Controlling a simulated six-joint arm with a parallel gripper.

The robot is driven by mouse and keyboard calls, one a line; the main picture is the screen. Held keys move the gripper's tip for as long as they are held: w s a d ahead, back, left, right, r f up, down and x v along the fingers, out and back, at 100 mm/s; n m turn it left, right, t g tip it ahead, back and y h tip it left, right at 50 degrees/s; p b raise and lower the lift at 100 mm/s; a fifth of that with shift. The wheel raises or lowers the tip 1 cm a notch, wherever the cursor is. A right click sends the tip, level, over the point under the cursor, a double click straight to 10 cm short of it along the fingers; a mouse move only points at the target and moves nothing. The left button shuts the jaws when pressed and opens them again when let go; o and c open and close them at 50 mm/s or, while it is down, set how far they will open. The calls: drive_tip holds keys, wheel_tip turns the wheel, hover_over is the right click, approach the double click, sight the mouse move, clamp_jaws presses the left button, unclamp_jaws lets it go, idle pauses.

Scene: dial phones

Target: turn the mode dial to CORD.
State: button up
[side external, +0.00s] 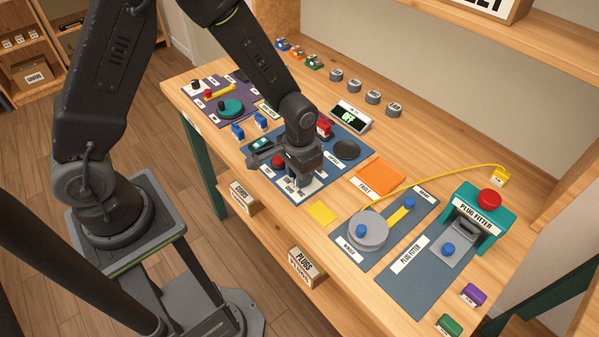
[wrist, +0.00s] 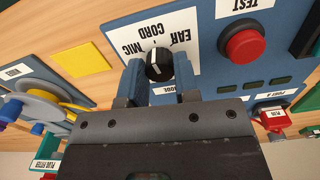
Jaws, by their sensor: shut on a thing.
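The mode dial (wrist: 160,65) is a black knob with a white line, on a white label plate (wrist: 122,38) with EAR, CORD and MIC printed around it. The words read upside down in the wrist view, with CORD in the middle. I cannot tell for sure which word the dial's line points at. My gripper (wrist: 160,78) has a finger on each side of the knob and is shut on it. In the side view my gripper (side external: 302,181) is low over the front of the blue test panel (side external: 346,136) and hides the dial.
A red TEST button (wrist: 243,44) is close beside the dial; it also shows in the side view (side external: 278,161). A lit display (side external: 349,117) stands behind the panel. An orange FAULT mat (side external: 376,178) and a yellow square (side external: 321,212) lie to the right.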

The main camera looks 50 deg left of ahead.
drive_tip(key=shift+m, duration=0.6)
drive_tip(key=o, duration=0.9)
drive_tip(key=shift+r, duration=6.95)
